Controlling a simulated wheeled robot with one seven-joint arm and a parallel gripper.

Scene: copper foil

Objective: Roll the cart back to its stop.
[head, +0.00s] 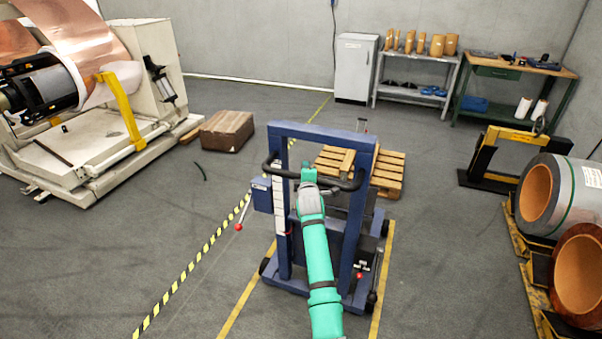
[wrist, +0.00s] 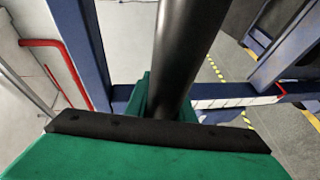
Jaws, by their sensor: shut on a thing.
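The blue cart (head: 361,200) stands on the floor in front of me, with an upright frame and a black push handle (head: 330,184) across it. It sits between two yellow floor lines. My gripper (head: 308,176) is at the handle bar, left of its middle, and is shut on it. In the wrist view the black bar (wrist: 183,50) runs up from between the jaws, with the cart's blue frame (wrist: 80,40) beside it. My green arm hides part of the cart's lower middle. I cannot make out a stop.
A wooden pallet (head: 390,172) lies just behind the cart. A brown box (head: 227,131) and the foil machine (head: 150,60) are at the left. Copper coils (head: 537,190) stand at the right. A striped line (head: 190,268) runs along the left. Floor at right is open.

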